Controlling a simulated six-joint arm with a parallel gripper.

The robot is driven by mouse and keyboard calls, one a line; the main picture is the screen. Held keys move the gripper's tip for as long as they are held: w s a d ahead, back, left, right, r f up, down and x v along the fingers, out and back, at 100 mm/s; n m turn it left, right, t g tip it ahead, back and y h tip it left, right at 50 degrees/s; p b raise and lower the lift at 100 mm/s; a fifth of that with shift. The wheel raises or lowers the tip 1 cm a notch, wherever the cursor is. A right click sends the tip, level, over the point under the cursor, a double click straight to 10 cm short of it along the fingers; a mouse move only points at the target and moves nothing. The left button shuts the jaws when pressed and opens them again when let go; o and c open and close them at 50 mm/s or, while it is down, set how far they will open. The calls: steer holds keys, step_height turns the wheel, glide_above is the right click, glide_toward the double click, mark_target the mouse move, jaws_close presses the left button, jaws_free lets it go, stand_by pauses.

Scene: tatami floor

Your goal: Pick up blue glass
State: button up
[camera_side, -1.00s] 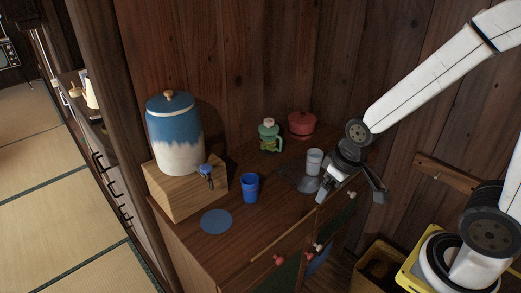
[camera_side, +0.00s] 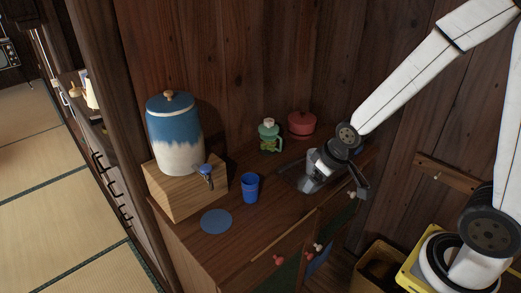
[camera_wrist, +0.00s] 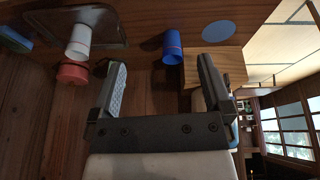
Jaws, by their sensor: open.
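The blue glass (camera_side: 250,187) stands upright on the wooden cabinet top, right of the wooden block. It also shows in the wrist view (camera_wrist: 172,47), ahead of my jaws and between their lines, nearer the right finger. My gripper (camera_side: 314,181) is to the right of the glass in the side view, apart from it, over the grey tray. In the wrist view my gripper (camera_wrist: 160,75) has its two fingers wide apart with nothing between them. A white cup (camera_wrist: 79,41) is left of the blue glass in the wrist view; in the side view my gripper partly hides it.
A blue and white dispenser (camera_side: 174,135) with a tap stands on a wooden block (camera_side: 190,197). A blue round coaster (camera_side: 216,222) lies in front. A green jug (camera_side: 269,138) and red pot (camera_side: 301,123) stand at the back. The grey tray (camera_side: 287,180) lies right of the glass.

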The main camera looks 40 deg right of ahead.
steer(key=w+d+f+n+t, duration=0.2)
steer(key=w+f+t, duration=0.25)
steer(key=w, duration=0.65)
steer(key=n+t+y, duration=0.2)
steer(key=t+y, duration=0.3)
steer(key=y, duration=0.1)
glide_toward(243, 179)
steer(key=shift+s+d+r, duration=0.15)
steer(key=shift+s+d, duration=0.15)
steer(key=shift+s, duration=0.25)
steer(key=shift+w, duration=0.1)
steer(key=shift+x, duration=3.85)
steer(key=shift+a, duration=0.1)
jaws_close()
